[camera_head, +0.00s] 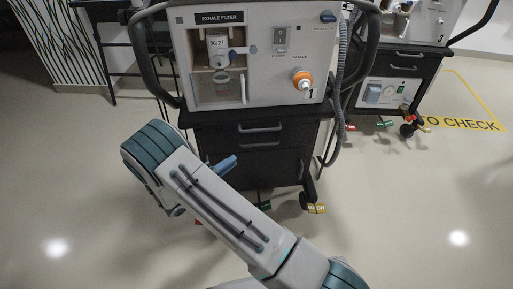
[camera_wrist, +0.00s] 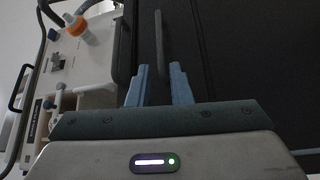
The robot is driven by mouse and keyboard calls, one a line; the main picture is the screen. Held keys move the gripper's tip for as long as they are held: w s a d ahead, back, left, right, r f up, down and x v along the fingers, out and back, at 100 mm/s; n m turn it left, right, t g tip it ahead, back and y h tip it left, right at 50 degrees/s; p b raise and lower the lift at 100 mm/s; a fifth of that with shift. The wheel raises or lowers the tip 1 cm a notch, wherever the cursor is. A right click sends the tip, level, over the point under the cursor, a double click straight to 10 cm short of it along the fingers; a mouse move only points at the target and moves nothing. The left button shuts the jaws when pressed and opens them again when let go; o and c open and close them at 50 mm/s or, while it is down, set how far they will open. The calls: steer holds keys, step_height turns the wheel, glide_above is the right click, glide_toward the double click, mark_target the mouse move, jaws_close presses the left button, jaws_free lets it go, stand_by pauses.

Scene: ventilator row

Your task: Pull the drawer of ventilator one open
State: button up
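Ventilator one (camera_head: 255,55) is a white unit marked "1" on a black cart. The drawer (camera_head: 225,138) in the cart front looks closed, with a grey bar handle (camera_head: 260,128); another bar handle (camera_head: 255,146) shows lower down. My gripper (camera_head: 226,164) is in front of the cart's left part, mostly hidden by my arm. In the sideways wrist view my gripper (camera_wrist: 160,80) has its two blue fingers apart with nothing clamped. A dark bar handle (camera_wrist: 160,45) lies in line with the gap between them. I cannot tell whether its near end is between the fingertips.
A second ventilator cart (camera_head: 400,75) marked "3" stands at the right. A grey hose (camera_head: 341,95) hangs at the right side of ventilator one. Casters (camera_head: 313,207) stick out under its cart. The pale floor (camera_head: 430,200) in front and to the right is clear.

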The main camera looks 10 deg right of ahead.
mark_target(257, 145)
steer(key=b+x, duration=0.2)
steer(key=x, duration=0.9)
steer(key=shift+w+d, duration=0.1)
steer(key=shift+d, duration=0.25)
steer(key=shift+c, duration=0.3)
jaws_close()
